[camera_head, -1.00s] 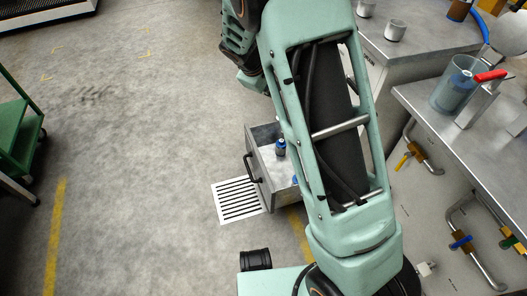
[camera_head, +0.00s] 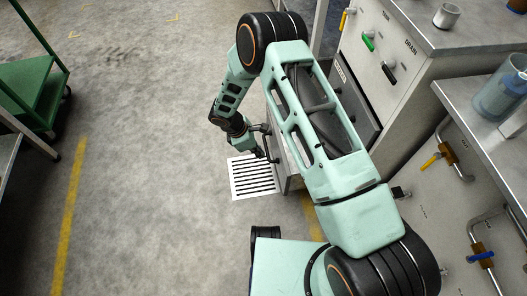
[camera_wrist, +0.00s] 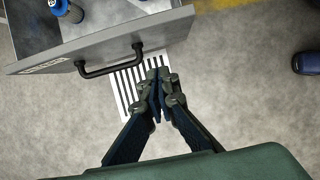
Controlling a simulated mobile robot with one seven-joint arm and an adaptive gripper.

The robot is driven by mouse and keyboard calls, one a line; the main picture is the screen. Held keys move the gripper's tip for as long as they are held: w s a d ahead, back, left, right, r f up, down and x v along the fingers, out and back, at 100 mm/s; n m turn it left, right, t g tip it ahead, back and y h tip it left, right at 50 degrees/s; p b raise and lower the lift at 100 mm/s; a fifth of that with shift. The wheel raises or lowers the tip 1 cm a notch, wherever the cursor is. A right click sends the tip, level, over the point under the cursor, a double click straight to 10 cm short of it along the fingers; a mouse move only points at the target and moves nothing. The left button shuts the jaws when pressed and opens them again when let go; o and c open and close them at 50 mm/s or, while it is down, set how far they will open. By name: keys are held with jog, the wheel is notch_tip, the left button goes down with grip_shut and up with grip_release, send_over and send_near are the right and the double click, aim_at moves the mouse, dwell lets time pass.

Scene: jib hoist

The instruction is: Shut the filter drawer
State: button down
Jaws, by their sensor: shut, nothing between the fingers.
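The filter drawer (camera_head: 284,164) stands pulled out of the cabinet; my arm hides much of it in the head view. In the wrist view its grey front (camera_wrist: 165,34) crosses the upper left, with a black bar handle (camera_wrist: 108,61) and a label. My gripper (camera_wrist: 158,76) is shut and empty, its fingertips just beyond the handle's right end in the picture. In the head view my gripper (camera_head: 257,151) is at the outer side of the drawer front, by the handle. I cannot tell whether it touches. A blue-capped bottle (camera_wrist: 66,8) stands inside the drawer.
Cabinets with coloured valve handles (camera_head: 436,160) stand on the right. A green cart (camera_head: 30,85) is at the far left. The floor between the cart and the drawer is clear.

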jog(key=w+d+f+b, duration=0.2)
jog(key=d+f, duration=0.4)
jog(key=shift+d+f, duration=0.25)
jog(key=shift+f, duration=0.05)
jog(key=w+d, duration=0.3)
jog(key=d, duration=0.8)
jog(key=w+d+b, duration=0.1)
jog(key=w+d, duration=0.2)
jog(key=d, duration=0.9)
jog(key=shift+w, duration=0.3)
